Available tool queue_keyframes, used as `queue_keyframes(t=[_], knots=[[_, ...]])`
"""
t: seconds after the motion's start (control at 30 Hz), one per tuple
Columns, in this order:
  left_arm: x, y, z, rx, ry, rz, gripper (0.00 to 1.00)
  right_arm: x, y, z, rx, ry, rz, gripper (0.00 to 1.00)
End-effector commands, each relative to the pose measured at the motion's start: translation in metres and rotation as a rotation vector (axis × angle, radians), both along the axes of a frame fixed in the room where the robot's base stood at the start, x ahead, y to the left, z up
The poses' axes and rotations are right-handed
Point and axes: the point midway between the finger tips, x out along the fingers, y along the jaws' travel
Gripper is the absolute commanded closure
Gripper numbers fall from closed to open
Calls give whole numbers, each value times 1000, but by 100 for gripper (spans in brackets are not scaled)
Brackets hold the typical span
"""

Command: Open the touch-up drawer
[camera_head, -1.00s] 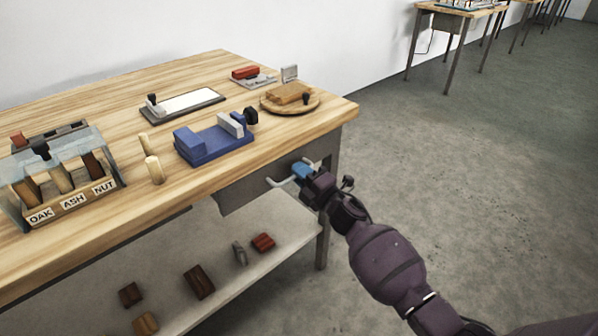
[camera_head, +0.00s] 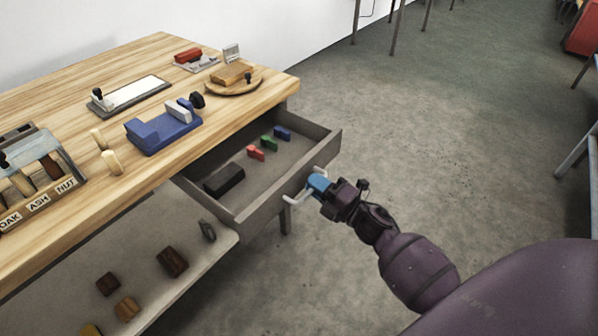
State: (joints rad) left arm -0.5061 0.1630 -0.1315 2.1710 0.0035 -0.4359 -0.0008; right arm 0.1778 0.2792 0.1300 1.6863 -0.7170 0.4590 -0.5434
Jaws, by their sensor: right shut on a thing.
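The touch-up drawer (camera_head: 287,194) is a grey drawer under the right end of the wooden bench, and it stands pulled well out. Inside lie a black block (camera_head: 224,180) and small red (camera_head: 256,153), green (camera_head: 269,143) and blue (camera_head: 283,133) pieces. A pale bar handle (camera_head: 296,197) is on its front. My right gripper (camera_head: 319,184), with blue fingertips, is shut on the handle. The fingertips hide part of the handle. My left gripper is not in view.
The bench top (camera_head: 225,111) carries a blue vise (camera_head: 162,131), a round board (camera_head: 233,89), a white panel in a tray (camera_head: 132,94) and a labelled rack (camera_head: 35,204). A lower shelf (camera_head: 185,285) holds several wood blocks. The floor right of the drawer is clear.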

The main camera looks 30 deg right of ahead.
Motion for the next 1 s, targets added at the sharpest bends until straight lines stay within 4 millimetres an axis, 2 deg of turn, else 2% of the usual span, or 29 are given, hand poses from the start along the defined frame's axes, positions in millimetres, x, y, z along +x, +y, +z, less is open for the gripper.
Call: queue_keyframes(t=[0.1,0.3,0.7,0.73,0.87,1.0], knots=[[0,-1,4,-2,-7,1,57,-14,-5,1,1,-1,-1,100],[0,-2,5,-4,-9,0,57,-25,-9,0,1,-1,0,100],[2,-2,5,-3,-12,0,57,-26,-10,0,1,0,-1,100],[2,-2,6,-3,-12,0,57,-26,-10,0,0,0,-1,84],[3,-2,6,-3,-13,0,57,-26,-10,0,0,0,0,65],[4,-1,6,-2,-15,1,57,-26,-10,0,0,0,0,64]])
